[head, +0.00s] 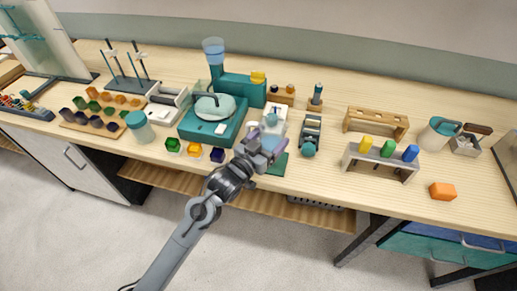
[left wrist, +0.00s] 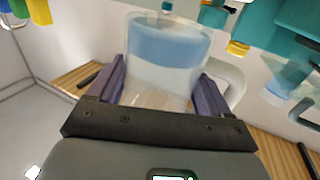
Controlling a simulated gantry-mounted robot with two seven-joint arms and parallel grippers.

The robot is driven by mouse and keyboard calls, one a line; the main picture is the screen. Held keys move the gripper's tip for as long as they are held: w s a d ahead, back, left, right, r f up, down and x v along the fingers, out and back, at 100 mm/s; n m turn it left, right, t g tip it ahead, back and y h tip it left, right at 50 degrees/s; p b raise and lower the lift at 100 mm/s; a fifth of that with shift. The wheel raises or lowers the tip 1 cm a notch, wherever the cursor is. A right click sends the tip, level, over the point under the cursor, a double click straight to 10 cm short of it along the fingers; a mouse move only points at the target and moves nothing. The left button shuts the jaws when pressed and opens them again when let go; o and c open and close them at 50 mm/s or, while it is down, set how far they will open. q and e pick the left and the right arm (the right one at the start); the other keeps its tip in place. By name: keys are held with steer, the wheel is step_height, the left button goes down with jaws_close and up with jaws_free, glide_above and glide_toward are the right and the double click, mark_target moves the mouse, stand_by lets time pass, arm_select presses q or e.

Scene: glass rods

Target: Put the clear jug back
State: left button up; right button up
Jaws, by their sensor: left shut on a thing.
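The clear jug (left wrist: 165,75), see-through with a pale blue band, stands between the two purple fingers of my left gripper (left wrist: 165,92) in the left wrist view. The fingers press on its two sides and the gripper is shut on it. In the head view my left gripper (head: 264,148) reaches over the front edge of the bench, near its middle. The jug is mostly hidden there behind the gripper, so its height above the bench cannot be told. A green mat (head: 280,164) lies partly under the gripper. My right gripper is not in view.
A teal device (head: 229,128) stands left of the gripper, with small coloured cubes in front. A dark instrument (head: 311,128) stands close on the right. Farther right are a wooden rack (head: 376,122), a grey rack (head: 352,160) and an orange block (head: 442,191). The front right bench is mostly free.

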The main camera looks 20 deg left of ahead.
arm_select(q)
steer(key=a+f, duration=0.1)
steer(key=a, duration=0.1)
steer(key=a+f, duration=0.1)
steer(key=shift+w+a+f, duration=0.2)
steer(key=shift+w+a, duration=0.15)
steer(key=shift+w, duration=0.05)
steer(key=shift+f+b, duration=0.55)
steer(key=shift+f, duration=1.35)
steer(key=shift+f, duration=0.1)
steer(key=o, duration=1.1)
steer(key=shift+f, duration=0.1)
